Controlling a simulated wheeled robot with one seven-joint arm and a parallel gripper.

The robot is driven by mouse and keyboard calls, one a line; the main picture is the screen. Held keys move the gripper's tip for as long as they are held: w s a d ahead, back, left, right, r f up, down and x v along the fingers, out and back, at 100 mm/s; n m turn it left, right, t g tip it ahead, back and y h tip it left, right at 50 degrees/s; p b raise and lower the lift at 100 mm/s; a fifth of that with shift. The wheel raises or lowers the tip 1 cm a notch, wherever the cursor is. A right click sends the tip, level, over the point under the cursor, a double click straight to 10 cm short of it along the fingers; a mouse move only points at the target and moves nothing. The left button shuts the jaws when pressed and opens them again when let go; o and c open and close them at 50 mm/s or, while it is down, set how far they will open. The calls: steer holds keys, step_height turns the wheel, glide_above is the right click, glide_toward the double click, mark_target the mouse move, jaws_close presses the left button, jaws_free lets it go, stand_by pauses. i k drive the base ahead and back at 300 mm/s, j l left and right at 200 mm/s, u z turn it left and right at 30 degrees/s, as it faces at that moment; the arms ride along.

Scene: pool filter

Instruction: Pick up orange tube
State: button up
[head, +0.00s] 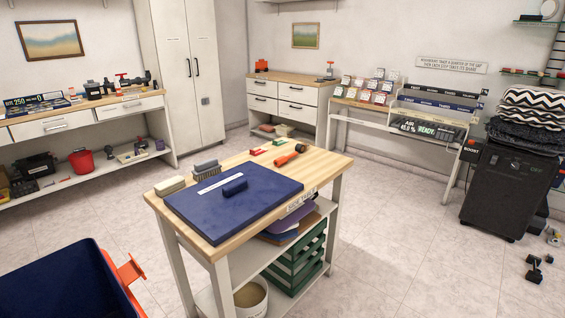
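An orange tube-like object (288,157) with a dark end lies on the wooden top of the work table (325,163), near its back right part. It lies at a slant, beyond the blue board (230,208), and looks clear of it. I take it to be the orange tube. Nothing covers it. My gripper is not in view, so its opening and its place relative to the tube cannot be seen.
Small red and green pieces (258,151) lie close behind the tube. A blue bin with an orange rim (110,268) is at the front left. A black cabinet (507,190) stands right. The floor (395,235) right of the table is clear.

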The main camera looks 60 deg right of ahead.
mark_target(282, 160)
steer(key=k+l+u, duration=0.15)
steer(key=k+l, duration=0.65)
steer(key=l, duration=0.15)
steer(key=l+u, duration=0.1)
steer(key=l, duration=0.6)
steer(key=k+l, duration=0.1)
steer(key=l, duration=0.6)
steer(key=i+l, duration=0.15)
steer(key=i+l+u, duration=0.1)
steer(key=l, duration=0.25)
